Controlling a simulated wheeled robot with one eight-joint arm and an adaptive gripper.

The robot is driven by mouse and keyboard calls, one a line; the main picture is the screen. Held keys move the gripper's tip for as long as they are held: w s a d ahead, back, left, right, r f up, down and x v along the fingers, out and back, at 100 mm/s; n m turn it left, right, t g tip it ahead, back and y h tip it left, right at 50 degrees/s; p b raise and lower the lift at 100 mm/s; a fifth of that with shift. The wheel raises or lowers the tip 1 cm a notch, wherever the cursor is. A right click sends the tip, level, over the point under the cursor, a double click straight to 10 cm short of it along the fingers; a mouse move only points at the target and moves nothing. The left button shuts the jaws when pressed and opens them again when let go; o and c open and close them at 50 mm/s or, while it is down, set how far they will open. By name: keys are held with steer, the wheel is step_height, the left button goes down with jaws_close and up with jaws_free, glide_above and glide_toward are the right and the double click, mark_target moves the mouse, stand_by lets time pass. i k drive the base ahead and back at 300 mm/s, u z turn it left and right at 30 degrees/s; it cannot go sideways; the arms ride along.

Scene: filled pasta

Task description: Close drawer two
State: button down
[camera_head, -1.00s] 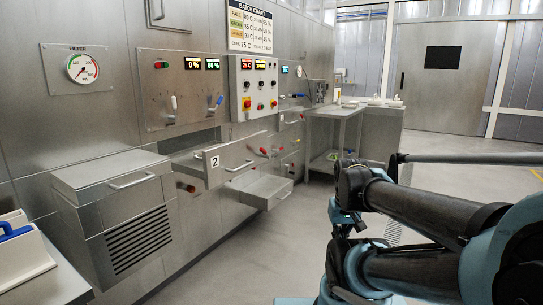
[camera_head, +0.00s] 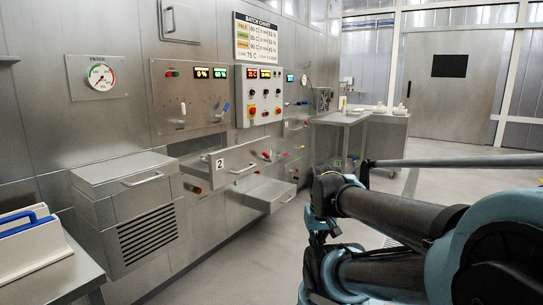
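Drawer two (camera_head: 236,161) is a steel drawer in the left wall, pulled out, with a white label "2" (camera_head: 220,163) on its front and a bar handle (camera_head: 243,168). Below and to its right another steel drawer (camera_head: 271,194) also stands open, with its own handle. My arm reaches in from the right side of the picture, well apart from drawer two. My gripper cannot be made out in this view, so its state is hidden.
A steel box with a handle and vent (camera_head: 128,184) juts from the wall left of drawer two. A bench with a white, blue-handled container (camera_head: 30,246) is at lower left. A steel table (camera_head: 340,120) stands beyond. The floor (camera_head: 230,265) between is clear.

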mark_target(226, 165)
steer(key=u, duration=0.05)
steer(key=i, duration=1)
steer(key=z, duration=0.05)
